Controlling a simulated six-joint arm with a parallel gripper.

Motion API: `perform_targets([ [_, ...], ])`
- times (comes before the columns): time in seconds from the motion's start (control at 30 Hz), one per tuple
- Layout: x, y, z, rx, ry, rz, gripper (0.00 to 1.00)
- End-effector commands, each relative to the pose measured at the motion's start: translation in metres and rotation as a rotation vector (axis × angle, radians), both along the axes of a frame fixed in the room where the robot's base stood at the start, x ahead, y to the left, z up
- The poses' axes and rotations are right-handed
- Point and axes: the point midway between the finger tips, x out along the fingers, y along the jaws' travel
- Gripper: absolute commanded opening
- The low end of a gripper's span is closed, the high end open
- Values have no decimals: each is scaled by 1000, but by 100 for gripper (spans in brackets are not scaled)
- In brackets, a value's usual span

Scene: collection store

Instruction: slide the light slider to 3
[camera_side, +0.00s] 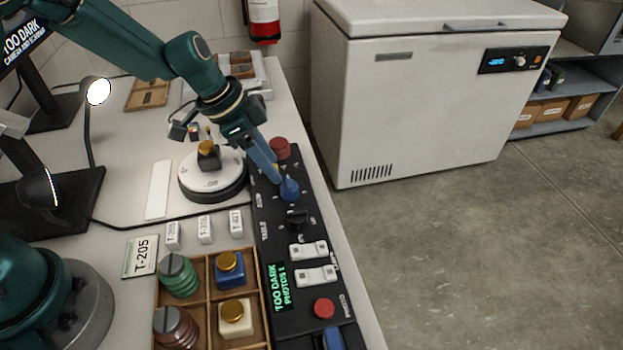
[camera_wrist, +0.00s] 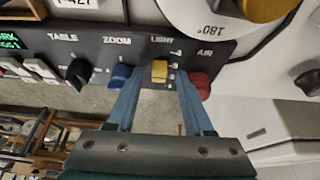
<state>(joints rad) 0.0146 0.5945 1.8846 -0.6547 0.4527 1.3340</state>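The light slider is a yellow knob (camera_wrist: 159,71) under the word LIGHT on the black control panel (camera_wrist: 205,47) in the wrist view. Scale marks run along its right side; their numbers are too small to read. My gripper (camera_wrist: 157,76) is open, with one blue finger on each side of the yellow knob and a visible gap to both. In the side view my gripper (camera_side: 273,174) reaches down to the panel, and its fingers hide most of the light slider. The panel display (camera_side: 279,285) reads TOO DARK, PHOTOS 1.
The blue zoom knob (camera_wrist: 121,75) is close beside the left finger, and the red air knob (camera_wrist: 201,84) is close to the right finger. A black table knob (camera_side: 297,219) is nearby. A round turntable (camera_side: 213,178) bearing a gold-capped jar stands left of the panel.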

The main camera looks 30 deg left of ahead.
Motion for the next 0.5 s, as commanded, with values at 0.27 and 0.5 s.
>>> perform_targets([
  [0.27, -1, 0, 0, -1, 3, -1, 52],
  [0.5, -5, 6, 20, -1, -2, 0, 52],
])
